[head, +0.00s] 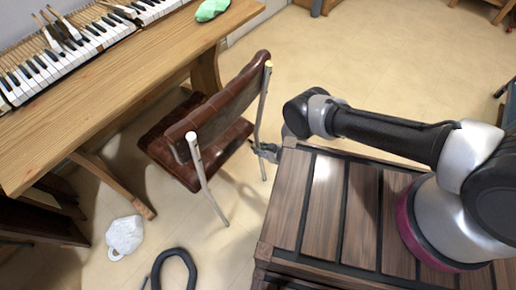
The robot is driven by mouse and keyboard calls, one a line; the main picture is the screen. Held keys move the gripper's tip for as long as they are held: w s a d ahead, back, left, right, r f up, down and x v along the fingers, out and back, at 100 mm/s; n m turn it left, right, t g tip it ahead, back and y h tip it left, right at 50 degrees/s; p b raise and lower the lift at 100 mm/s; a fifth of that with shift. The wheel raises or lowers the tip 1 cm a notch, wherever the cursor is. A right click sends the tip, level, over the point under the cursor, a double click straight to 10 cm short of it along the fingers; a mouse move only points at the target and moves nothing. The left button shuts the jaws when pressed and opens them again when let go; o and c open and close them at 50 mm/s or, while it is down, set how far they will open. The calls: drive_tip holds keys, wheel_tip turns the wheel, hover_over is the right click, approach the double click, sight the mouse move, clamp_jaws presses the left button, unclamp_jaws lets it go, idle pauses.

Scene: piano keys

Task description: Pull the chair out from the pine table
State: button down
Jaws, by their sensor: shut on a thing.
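The chair (232,101) has a brown leather-like back and seat on a pale metal frame. It stands upright beside the pine table (150,62), with the far part of its seat close to the table's edge and support. My gripper (264,151) is at the right side of the chair, low by its far metal upright, and is shut on the chair's frame. The fingertips are small and partly hidden behind the corner of the slatted wooden top, so the exact grip point is hard to see.
Open floor (370,50) stretches behind and right of the chair.

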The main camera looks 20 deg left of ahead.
drive_tip(key=s+d, duration=0.4)
drive_tip(key=d, duration=0.6)
drive_tip(key=shift+s+f, duration=0.15)
drive_tip(key=shift+s, duration=0.05)
idle(0.7)
drive_tip(key=shift+d, duration=0.2)
